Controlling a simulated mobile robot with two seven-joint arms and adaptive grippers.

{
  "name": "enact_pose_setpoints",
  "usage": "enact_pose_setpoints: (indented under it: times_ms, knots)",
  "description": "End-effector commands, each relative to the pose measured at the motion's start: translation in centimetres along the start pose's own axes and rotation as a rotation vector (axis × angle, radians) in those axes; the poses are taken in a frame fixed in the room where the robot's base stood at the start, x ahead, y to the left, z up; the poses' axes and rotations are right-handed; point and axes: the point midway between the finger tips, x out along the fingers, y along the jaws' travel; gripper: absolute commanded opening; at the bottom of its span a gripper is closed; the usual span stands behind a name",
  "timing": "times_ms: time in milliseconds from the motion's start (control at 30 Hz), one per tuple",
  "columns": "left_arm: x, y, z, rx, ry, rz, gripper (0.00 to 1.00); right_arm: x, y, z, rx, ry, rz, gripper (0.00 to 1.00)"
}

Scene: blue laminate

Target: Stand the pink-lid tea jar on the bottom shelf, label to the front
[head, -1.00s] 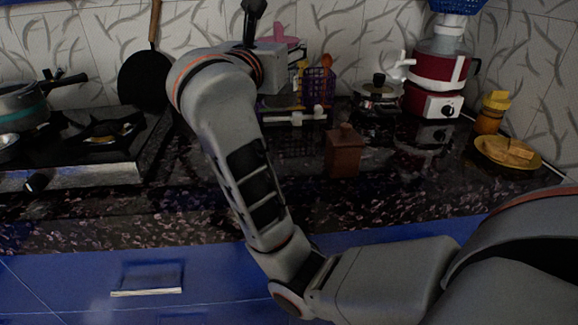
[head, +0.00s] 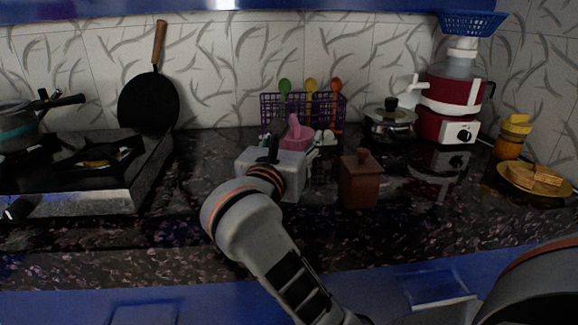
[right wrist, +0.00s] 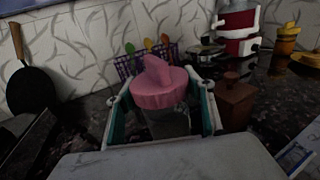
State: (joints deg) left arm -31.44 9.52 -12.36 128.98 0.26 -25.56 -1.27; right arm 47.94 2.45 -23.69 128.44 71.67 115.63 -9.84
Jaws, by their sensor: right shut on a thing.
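The tea jar (right wrist: 168,122) has a pink lid with a raised knob and a greyish, see-through body. In the right wrist view it sits between the two teal-padded fingers of my right gripper (right wrist: 162,112), which is shut on it. In the head view the pink lid (head: 297,141) shows just beyond the grey body of my right gripper (head: 290,158), over the dark counter. The jar's lower part is hidden there, and I cannot tell whether it touches the counter. I see no label. No shelf is clearly in view. My left gripper is not in view.
A brown wooden box (head: 360,182) stands close on the right. A purple basket (head: 332,107) with spoons stands behind. A small pot (head: 389,122), red appliance (head: 450,95) and yellow plate (head: 530,184) are further right. The stove (head: 90,200) is left. A blue edge (head: 200,5) crosses the top.

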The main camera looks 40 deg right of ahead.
Motion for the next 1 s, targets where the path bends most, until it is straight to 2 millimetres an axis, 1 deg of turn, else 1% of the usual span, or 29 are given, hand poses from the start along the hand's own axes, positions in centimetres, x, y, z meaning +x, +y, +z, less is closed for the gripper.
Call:
enact_pose_setpoints:
  times_ms: [33,133,233,333,400,500,600,700,933,967,1000]
  knots:
    - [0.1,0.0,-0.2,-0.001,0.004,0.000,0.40,0.0,0.0,-0.6,-0.002,0.000,0.000,0.16]
    - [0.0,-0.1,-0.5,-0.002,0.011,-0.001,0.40,0.0,0.0,-0.9,0.002,-0.002,0.000,0.16]
    - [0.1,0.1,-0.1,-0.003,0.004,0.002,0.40,0.0,0.0,-1.6,0.000,-0.002,0.000,0.16]
    - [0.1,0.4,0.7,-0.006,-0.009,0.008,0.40,0.0,0.0,-3.1,-0.005,-0.001,0.000,0.16]
    - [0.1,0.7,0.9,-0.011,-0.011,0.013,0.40,0.1,0.0,-4.3,-0.006,0.000,-0.001,0.16]
    - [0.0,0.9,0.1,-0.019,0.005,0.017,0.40,0.0,0.0,-5.3,-0.003,0.000,0.000,0.16]
    - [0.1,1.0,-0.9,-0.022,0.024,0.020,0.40,0.0,0.0,-5.1,0.003,-0.003,0.000,0.16]
    - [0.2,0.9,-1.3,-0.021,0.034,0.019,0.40,0.0,0.0,-4.9,0.004,-0.003,0.000,0.16]
    - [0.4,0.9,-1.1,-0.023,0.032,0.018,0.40,0.0,0.0,-5.5,0.001,-0.002,0.000,0.16]
    - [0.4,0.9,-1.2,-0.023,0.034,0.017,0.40,0.0,0.0,-5.5,0.002,-0.002,0.000,0.58]
    - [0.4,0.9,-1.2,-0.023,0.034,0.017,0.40,0.0,0.0,-5.4,0.002,-0.002,0.000,0.68]
